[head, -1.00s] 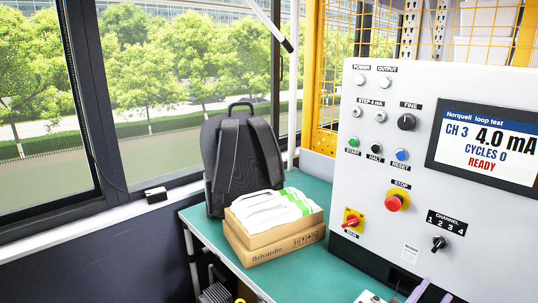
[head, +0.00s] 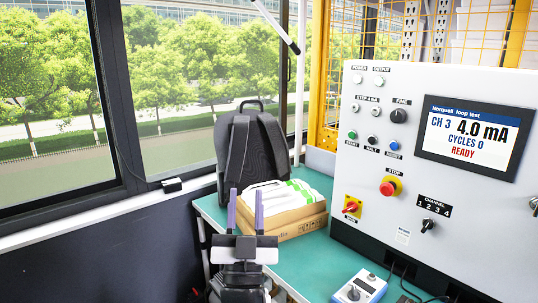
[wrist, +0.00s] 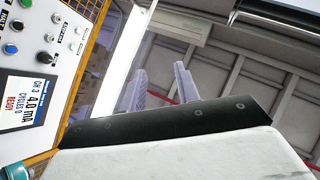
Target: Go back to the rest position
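My gripper (head: 246,212) is in the lower middle of the head view, in front of the cardboard box and the bench. Its two purple fingers point up and stand apart, with nothing between them. In the wrist view the fingers of my gripper (wrist: 160,88) are also apart and empty, against the ceiling. The control panel (head: 408,205) stands at the right; its screen (head: 468,137) reads CH 3, 4.0 mA, CYCLES 0, READY. The panel also shows at the left of the wrist view (wrist: 70,75).
The green bench (head: 318,262) carries a grey backpack (head: 250,150), a cardboard box (head: 300,224) with white packets on it, and a handheld meter (head: 358,288) with cables. A yellow mesh guard (head: 318,90) stands behind. Windows fill the left.

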